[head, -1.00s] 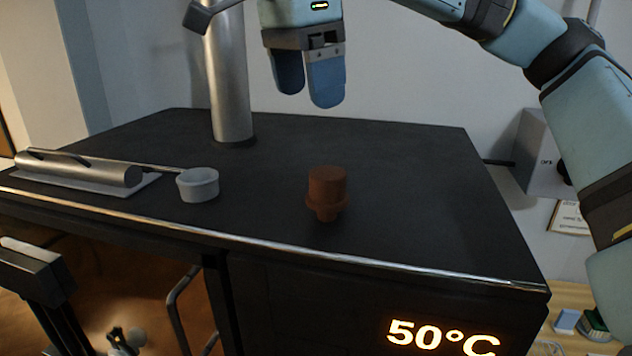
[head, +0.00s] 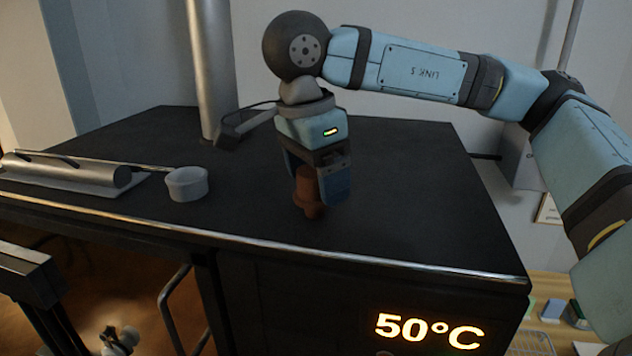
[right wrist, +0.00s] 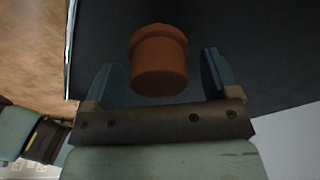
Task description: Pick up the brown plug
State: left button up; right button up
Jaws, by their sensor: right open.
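The brown plug (head: 305,190) stands on the dark top of the cabinet, near its front edge. My right gripper (head: 322,192) is lowered over it from above, with a finger on either side. The near blue finger hides part of the plug in the head view. In the right wrist view the plug (right wrist: 160,62) lies between the two open fingers (right wrist: 162,80), with a gap visible on both sides. The left gripper is not clearly shown.
A small grey cup (head: 187,183) and a metal cylinder on a plate (head: 75,172) lie to the left. A metal post (head: 208,70) rises behind. The cabinet top (head: 420,200) is clear right of the plug. Its front face shows a lit 50°C display (head: 430,331).

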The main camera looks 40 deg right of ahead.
jog(key=shift+a, duration=0.15)
jog(key=shift+c, duration=0.6)
jog(key=c, duration=1)
jog(key=shift+r, duration=0.15)
